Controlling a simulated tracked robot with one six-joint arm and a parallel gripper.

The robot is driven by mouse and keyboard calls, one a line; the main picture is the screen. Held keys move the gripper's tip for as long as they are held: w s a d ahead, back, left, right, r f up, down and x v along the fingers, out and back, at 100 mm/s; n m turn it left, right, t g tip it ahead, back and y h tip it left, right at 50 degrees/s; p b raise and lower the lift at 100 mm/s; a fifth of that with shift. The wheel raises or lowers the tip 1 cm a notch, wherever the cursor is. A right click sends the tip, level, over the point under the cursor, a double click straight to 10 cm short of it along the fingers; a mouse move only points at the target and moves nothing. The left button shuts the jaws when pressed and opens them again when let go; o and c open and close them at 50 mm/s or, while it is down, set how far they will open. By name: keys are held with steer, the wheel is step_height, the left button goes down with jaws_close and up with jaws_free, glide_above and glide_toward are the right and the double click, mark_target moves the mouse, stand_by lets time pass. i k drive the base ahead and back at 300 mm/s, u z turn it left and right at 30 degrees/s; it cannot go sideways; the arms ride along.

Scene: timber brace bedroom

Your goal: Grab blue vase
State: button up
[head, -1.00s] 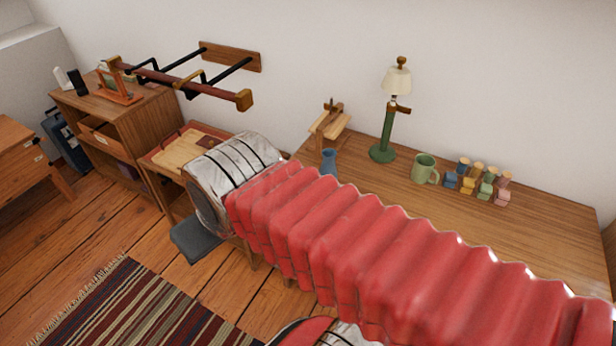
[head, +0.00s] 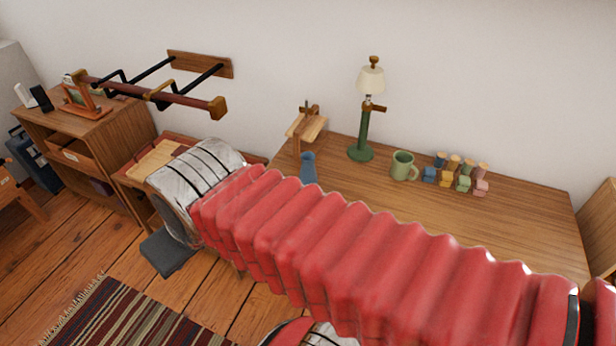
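The blue vase (head: 308,167) stands upright on the wooden table (head: 515,225), near its left end. Its lower part is hidden behind my red ribbed arm, which crosses the picture in front of the table. My gripper is not in view; only arm links show, so I cannot see whether it is open or shut.
Near the vase are a small wooden stand (head: 306,127), a green lamp (head: 364,125) and a green mug (head: 402,166). Several coloured spools and blocks (head: 463,174) sit farther right. A wall rack (head: 165,88) juts out above a lower desk (head: 150,160). The table's right part is clear.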

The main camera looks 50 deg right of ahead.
mark_target(307, 175)
steer(key=i, duration=0.95)
steer(key=u, duration=0.05)
